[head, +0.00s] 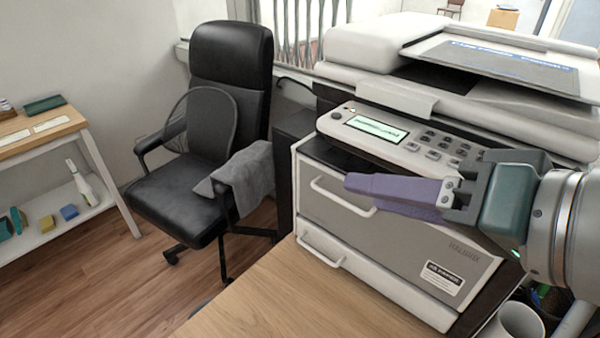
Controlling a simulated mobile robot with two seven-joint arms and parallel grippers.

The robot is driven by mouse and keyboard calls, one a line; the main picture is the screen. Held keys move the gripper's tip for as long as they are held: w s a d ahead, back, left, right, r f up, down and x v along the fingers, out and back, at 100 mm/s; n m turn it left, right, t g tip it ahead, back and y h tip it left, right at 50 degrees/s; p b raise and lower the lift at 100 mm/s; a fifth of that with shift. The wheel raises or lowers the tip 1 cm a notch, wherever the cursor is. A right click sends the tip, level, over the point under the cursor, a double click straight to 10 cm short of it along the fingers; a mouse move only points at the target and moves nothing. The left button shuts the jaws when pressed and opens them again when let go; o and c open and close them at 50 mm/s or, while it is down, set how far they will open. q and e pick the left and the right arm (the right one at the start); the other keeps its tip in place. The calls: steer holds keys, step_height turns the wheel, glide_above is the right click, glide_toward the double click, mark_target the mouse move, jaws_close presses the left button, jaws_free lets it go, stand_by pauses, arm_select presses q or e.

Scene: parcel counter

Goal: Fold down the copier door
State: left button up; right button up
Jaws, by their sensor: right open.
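The copier (330,165) stands at the right behind the wooden counter. Its grey front door (400,235) is upright and closed, with a white bar handle (328,197) along its upper left. My right gripper (352,185) comes in from the right with purple fingers pointing left. The fingers cover part of the door's upper edge and the right end of the handle. The gripper is open, and nothing shows between its fingers. I cannot tell whether it touches the handle. My left gripper is not in view.
A lower drawer with its own handle (320,251) sits below the door. The wooden counter top (290,300) is bare in front of it. A white mug (515,322) stands at the lower right. A black office chair (185,190) with a grey towel (243,172) is left of the copier.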

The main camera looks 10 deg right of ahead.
steer(key=w+d+f+m+t+b, duration=0.1)
steer(key=w+f+m+t+b, duration=0.15)
steer(key=f+b, duration=0.5)
steer(key=w+d+f+m+t+b, duration=0.1)
steer(key=w+f+m+t+b, duration=0.15)
steer(key=f+b, duration=0.45)
steer(key=m+t+b, duration=0.2)
steer(key=m+b, duration=0.2)
steer(key=b, duration=0.6)
glide_toward(335, 196)
arm_select(q)
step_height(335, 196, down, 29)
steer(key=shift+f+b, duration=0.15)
steer(key=shift+b, duration=0.3)
arm_select(e)
steer(key=x, duration=1)
steer(key=shift+f, duration=0.25)
steer(key=shift+c, duration=0.4)
jaws_close()
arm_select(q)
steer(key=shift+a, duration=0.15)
